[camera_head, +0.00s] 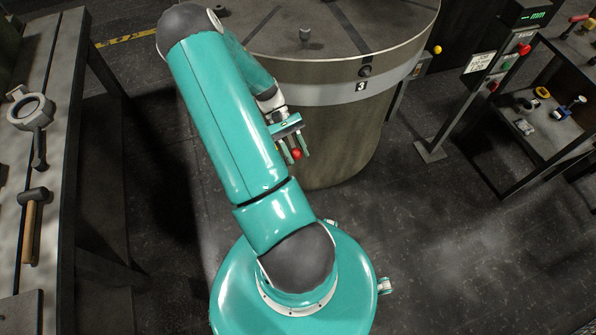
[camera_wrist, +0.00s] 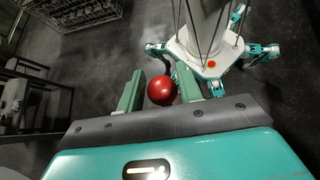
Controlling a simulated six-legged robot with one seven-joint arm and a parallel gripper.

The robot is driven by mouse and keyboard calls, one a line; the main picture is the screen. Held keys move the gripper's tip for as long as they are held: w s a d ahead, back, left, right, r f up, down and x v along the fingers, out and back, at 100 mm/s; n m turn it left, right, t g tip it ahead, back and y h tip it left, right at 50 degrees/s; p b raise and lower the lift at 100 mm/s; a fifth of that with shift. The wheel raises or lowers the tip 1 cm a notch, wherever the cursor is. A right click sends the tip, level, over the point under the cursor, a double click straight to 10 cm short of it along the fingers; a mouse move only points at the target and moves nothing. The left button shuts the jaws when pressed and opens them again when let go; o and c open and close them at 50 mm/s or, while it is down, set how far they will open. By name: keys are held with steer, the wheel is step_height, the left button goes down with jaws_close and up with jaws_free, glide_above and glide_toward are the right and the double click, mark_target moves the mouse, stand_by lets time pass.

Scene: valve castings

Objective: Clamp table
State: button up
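The large round table (camera_head: 320,90) stands at top centre in the head view, a drum with a pale band and a plate marked 3. My gripper (camera_head: 295,153) is in front of its left side wall. A red ball-shaped knob (camera_head: 297,154) shows between the fingertips. In the wrist view my gripper (camera_wrist: 159,86) has its two green fingers apart, with the red knob (camera_wrist: 161,90) between them. Narrow gaps seem to show beside the knob, so I see no clear grip. Whatever carries the knob is hidden.
A bench (camera_head: 60,110) at left holds a mallet (camera_head: 32,215) and a ring-shaped tool (camera_head: 32,110). A control post (camera_head: 480,85) and a shelf rack (camera_head: 550,125) stand at right. A small part (camera_head: 305,34) stands on the tabletop. Floor at lower right is clear.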

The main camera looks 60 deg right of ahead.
steer(key=s+a+r, duration=0.6)
steer(key=a+r, duration=0.2)
steer(key=a, duration=0.3)
steer(key=shift+s+a+r, duration=0.15)
steer(key=shift+r, duration=0.2)
